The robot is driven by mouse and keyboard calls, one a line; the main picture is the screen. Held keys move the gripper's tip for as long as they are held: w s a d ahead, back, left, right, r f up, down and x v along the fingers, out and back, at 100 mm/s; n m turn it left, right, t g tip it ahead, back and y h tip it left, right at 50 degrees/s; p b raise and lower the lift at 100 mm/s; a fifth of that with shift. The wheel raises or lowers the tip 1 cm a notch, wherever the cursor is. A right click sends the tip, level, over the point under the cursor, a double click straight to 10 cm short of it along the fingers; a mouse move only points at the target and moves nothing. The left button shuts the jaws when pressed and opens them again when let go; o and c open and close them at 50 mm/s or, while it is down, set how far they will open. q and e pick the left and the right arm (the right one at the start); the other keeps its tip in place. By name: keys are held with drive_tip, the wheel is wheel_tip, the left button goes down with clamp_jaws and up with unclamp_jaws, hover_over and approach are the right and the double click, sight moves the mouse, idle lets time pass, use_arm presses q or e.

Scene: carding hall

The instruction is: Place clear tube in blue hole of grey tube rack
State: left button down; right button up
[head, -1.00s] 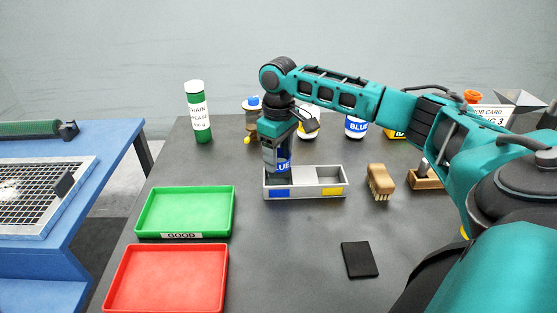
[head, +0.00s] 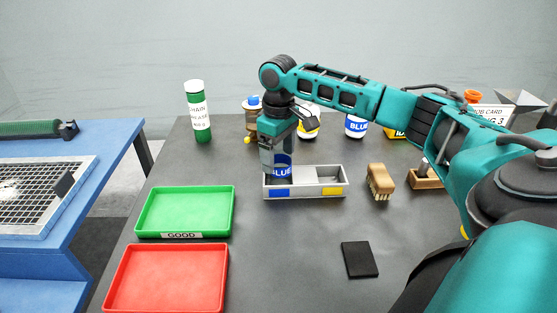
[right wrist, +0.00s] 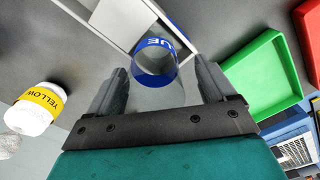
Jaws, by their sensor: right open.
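The clear tube (head: 281,162) with a blue "BLUE" band stands upright in the left compartment of the grey tube rack (head: 318,194), the one with the blue front patch (head: 280,193). The right compartment, with a yellow patch, is empty. My right gripper (head: 279,160) points down over the tube. In the right wrist view, its two fingers (right wrist: 160,88) are open, one on each side of the tube (right wrist: 156,66), with visible gaps. The tube's bottom is hidden inside the rack. My left gripper is not in view.
A green tray (head: 149,212) and a red tray (head: 117,284) lie at left. A brush (head: 380,182) and a black pad (head: 360,260) lie to the right. Several containers stand behind, including a green grease bottle (head: 202,130). The table front centre is clear.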

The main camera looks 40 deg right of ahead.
wheel_tip(320, 180, up, 10)
idle(0.3)
drive_tip(key=shift+f, duration=0.15)
idle(0.3)
